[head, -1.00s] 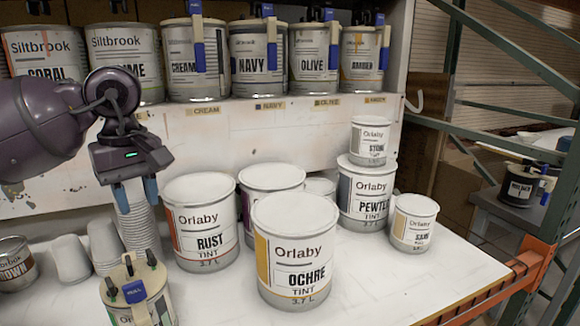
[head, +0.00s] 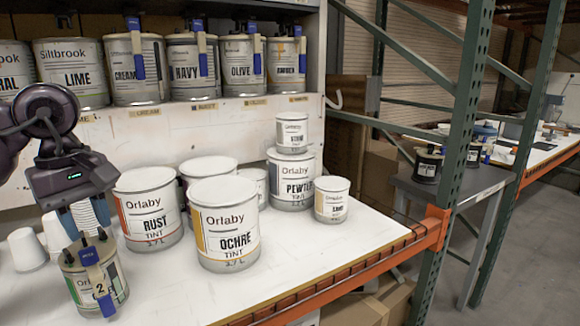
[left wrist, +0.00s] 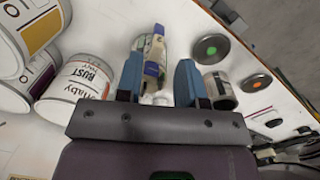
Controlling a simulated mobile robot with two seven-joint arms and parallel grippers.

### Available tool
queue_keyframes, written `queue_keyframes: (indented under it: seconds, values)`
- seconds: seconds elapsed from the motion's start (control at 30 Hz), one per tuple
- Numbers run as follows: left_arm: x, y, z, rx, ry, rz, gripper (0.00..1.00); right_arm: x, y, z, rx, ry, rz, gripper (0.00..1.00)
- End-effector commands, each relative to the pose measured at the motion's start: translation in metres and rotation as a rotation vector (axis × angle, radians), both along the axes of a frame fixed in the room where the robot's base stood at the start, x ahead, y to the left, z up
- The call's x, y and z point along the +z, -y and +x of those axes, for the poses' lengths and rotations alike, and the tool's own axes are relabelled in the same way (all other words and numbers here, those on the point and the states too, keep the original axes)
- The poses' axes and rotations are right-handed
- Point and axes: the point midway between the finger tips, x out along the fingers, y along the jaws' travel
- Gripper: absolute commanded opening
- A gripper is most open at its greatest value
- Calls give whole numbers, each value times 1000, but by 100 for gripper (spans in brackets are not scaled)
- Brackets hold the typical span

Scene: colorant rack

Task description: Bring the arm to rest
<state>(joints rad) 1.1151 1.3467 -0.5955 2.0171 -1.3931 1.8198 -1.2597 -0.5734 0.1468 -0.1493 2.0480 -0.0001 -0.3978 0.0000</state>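My left gripper (head: 86,218) hangs fingers-down at the left of the head view, left of the Rust can. Its two blue fingers are apart with nothing held between them. In the left wrist view the fingers (left wrist: 158,88) are also apart, and a small can with a blue-tagged lid fitting (left wrist: 152,55) shows beyond them. That can (head: 95,285) stands on the white bench at the front left, with a blue tag marked 2. My right gripper is in neither view.
On the bench stand the Rust (head: 148,215), Ochre (head: 224,235), Pewter (head: 291,182) and Sand cans (head: 331,203), with a small can (head: 292,135) atop Pewter. Several colour cans line the shelf above. An orange beam (head: 350,275) edges the bench; grey floor (head: 535,230) lies right.

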Motion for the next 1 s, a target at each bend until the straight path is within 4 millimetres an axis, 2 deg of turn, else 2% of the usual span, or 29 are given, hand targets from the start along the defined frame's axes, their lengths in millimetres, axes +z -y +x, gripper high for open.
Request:
queue_keyframes:
  seconds: [0.03,0.17,0.3,0.43,0.6,0.7,0.8,1.0]
  values:
    - [-15,15,-2,-2,-21,-64,35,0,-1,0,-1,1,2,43]
    - [-39,50,-6,17,-58,-238,35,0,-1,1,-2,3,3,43]
    - [-60,94,-17,69,-128,-472,35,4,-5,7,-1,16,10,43]
    - [-72,138,-30,168,-234,-737,35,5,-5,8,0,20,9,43]
    - [-71,181,-43,365,-412,-1089,35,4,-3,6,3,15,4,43]
    - [-66,196,-46,512,-534,-1284,35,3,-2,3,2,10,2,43]
    - [-61,202,-43,678,-663,-1469,35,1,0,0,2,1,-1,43]
    - [-60,189,-28,1068,-939,-1801,35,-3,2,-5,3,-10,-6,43]
